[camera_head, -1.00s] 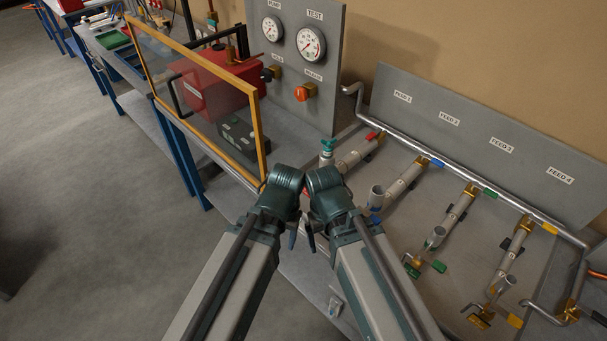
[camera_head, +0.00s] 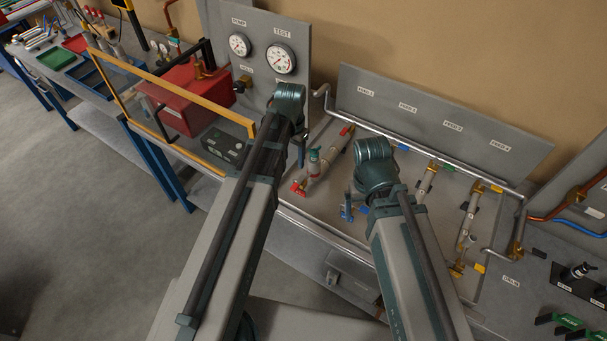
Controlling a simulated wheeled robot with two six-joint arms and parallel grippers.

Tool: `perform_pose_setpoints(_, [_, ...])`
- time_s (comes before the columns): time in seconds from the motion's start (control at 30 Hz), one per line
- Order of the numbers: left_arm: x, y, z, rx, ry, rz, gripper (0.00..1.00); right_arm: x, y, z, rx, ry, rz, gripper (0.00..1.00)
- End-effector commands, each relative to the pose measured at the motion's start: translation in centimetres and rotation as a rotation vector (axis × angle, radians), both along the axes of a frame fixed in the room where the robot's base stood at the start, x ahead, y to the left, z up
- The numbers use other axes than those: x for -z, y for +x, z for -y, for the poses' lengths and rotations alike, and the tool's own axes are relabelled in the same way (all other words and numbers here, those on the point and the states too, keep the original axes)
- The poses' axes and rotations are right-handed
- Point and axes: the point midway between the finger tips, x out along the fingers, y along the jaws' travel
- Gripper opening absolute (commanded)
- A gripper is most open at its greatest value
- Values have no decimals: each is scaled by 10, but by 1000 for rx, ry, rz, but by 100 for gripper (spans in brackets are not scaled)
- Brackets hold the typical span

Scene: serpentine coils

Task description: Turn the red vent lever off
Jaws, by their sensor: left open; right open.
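A red lever (camera_head: 298,188) sits at the near, lower end of the first feed pipe (camera_head: 328,157), beside an upright fitting (camera_head: 313,162). A second red handle (camera_head: 347,130) is at the far end of the same pipe, near the rail. I cannot read which one is the vent. My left gripper (camera_head: 302,150) is open and empty, above and just behind the near red lever. My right gripper (camera_head: 361,204) is open near the blue lever (camera_head: 346,212); its fingers are mostly hidden by my wrist. Neither gripper visibly touches a lever.
Several feed pipes with blue, green and yellow handles run across the bench on the right. The gauge panel (camera_head: 265,28) stands behind my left wrist. An orange-framed clear guard (camera_head: 190,84) and a red box (camera_head: 190,100) are to the left.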

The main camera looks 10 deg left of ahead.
Motion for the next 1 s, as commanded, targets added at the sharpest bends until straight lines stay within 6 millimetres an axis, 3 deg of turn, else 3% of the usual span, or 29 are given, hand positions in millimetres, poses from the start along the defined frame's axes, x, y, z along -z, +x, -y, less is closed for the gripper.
perform_pose_setpoints(0.27, [3, 1, -1, 0, -1, 1, 57, 3, 0, 0, 0, 0, 0, 92])
perform_pose_setpoints(0.47, [16, 1, -1, 0, -1, 1, 57, 16, 0, 0, -5, 0, 1, 92])
perform_pose_setpoints(1.0, [86, 1, -1, 0, -1, 1, 57, 86, 1, 0, -7, 0, 3, 92])
